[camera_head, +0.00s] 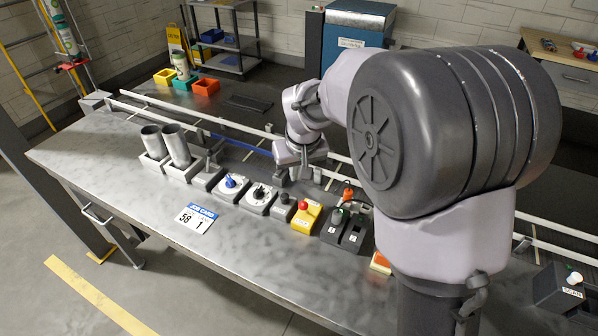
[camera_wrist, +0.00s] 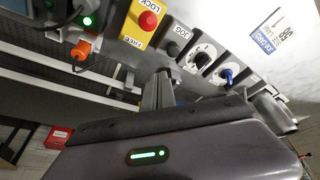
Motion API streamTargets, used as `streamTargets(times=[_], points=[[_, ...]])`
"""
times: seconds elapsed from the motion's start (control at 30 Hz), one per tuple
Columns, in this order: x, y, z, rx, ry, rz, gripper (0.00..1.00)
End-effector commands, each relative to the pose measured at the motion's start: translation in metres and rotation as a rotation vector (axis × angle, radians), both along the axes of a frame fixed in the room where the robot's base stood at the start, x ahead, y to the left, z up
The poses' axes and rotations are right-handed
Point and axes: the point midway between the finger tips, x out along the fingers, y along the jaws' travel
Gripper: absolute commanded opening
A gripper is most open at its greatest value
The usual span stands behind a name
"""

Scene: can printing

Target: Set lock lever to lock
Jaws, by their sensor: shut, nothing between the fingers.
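A yellow box with a red round knob (camera_head: 303,206) stands in the row of controls on the metal bench. In the wrist view its yellow face (camera_wrist: 139,22) carries small lettering that seems to read LOCK and FREE. I cannot make out a separate lever or tell its setting. My gripper (camera_head: 303,174) is above the far side of the bench, behind the controls and apart from the yellow box. In the wrist view its fingers (camera_wrist: 158,90) are shut and empty, below the jog control (camera_wrist: 172,48).
Two dials (camera_head: 232,186) and two grey cups (camera_head: 177,146) stand left of the yellow box. A dark switch box (camera_head: 335,224) and an orange part (camera_head: 348,193) are on the right. Rails run behind. The front bench strip is clear apart from a job card (camera_head: 195,219).

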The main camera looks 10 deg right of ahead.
Motion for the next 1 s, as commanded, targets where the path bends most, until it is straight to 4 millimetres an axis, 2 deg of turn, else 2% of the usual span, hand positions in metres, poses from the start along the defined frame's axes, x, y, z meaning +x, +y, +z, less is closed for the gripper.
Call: streamTargets(times=[0.03,0.2,0.4,0.93,1.0], points=[[-0.011,0.004,0.010,0.000,-0.001,0.002,0.00],[-0.043,0.017,0.029,0.000,-0.001,0.002,0.00],[-0.066,0.025,0.042,0.000,0.001,0.001,0.00],[-0.070,0.026,0.044,0.001,0.001,-0.001,0.00],[-0.077,0.024,0.050,0.010,-0.005,-0.016,0.00]])
